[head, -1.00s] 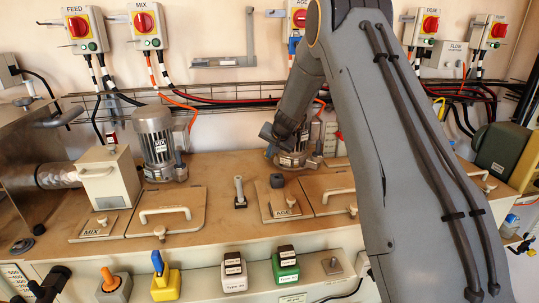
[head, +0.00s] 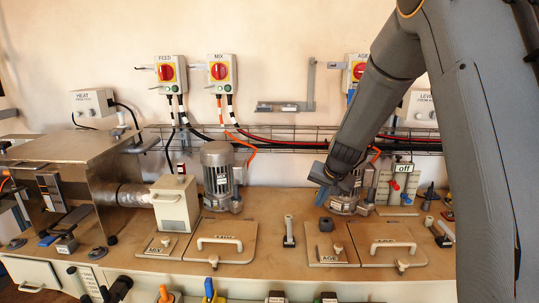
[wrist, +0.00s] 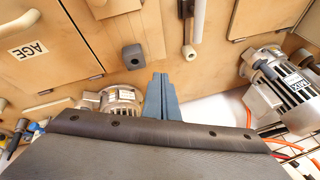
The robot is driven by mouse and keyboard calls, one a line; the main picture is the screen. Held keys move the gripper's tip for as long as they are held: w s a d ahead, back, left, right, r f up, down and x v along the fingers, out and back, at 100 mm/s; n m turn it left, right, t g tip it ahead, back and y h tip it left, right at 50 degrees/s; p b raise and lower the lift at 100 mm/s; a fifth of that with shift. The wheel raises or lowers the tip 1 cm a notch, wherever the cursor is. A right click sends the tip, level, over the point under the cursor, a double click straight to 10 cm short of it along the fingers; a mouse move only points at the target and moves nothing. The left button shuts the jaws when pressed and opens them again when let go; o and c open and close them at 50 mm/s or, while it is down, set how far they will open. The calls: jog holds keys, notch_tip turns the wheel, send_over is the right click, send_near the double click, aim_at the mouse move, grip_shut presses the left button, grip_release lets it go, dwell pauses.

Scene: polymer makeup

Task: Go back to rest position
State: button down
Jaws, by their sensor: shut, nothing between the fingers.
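My gripper (head: 325,176) is in the head view, at the end of my grey arm, which comes in from the upper right. It hangs in front of the AGE motor (head: 346,196), above the bench, and hides part of it. In the wrist view my gripper's blue-grey fingers (wrist: 163,92) are together, with nothing between them. They point toward the bench top near a small dark block (wrist: 133,57). I cannot tell the exact height above the bench.
The brown bench top (head: 265,218) carries hatches with handles, a MIX motor (head: 220,178) and a beige box (head: 174,203). A wire cable rack (head: 290,137) and red switches (head: 219,71) are on the wall behind. A panel marked "off" (head: 402,182) stands right of my gripper.

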jog(key=s+n+g+h, duration=0.1)
jog(key=s+n+g, duration=0.3)
jog(key=s, duration=2.8)
jog(key=shift+s+f+n, duration=0.15)
jog(key=shift+s+n, duration=0.2)
jog(key=shift+n, duration=0.05)
jog(key=shift+s, duration=0.1)
